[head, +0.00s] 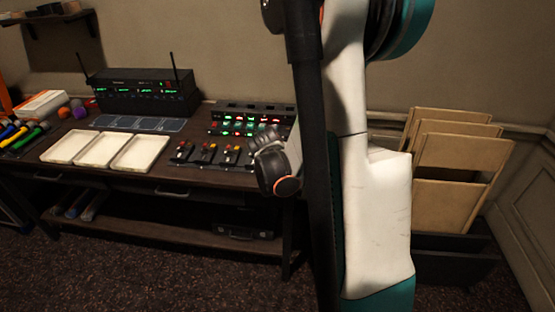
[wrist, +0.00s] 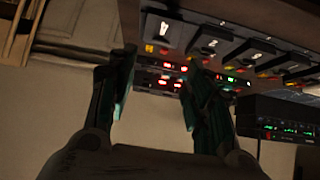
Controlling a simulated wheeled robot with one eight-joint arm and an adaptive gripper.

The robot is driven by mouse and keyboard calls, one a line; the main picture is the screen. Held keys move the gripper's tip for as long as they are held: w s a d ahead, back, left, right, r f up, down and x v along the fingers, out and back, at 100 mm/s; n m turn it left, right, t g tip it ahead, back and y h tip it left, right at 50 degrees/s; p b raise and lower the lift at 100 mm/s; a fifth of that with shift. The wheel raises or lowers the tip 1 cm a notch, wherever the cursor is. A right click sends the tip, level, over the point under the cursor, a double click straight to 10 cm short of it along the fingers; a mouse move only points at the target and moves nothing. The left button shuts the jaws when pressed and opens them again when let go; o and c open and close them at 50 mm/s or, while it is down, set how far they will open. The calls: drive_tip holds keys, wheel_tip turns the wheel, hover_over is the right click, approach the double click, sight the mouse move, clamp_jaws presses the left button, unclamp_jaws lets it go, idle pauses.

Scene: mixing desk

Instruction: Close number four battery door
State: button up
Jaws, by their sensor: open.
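A row of dark packs with red and yellow tops stands near the desk's front edge in the head view. The rightmost pack (head: 246,158) is partly hidden behind my gripper (head: 268,140). In the wrist view the row runs along the top, with white marks on the packs; the leftmost pack (wrist: 165,27) lies beyond my fingertips.
The panel with red and green lights (head: 250,121) stands behind the packs. A black receiver (head: 145,93) is at the back left. Three pale trays (head: 103,149) lie left of the packs, before a dark mat (head: 138,123). Brown boards (head: 462,150) stand at the right.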

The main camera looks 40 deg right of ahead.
drive_tip(key=b+x, duration=0.3)
drive_tip(key=x, duration=0.8)
drive_tip(key=shift+w, duration=0.1)
drive_tip(key=c, duration=1.1)
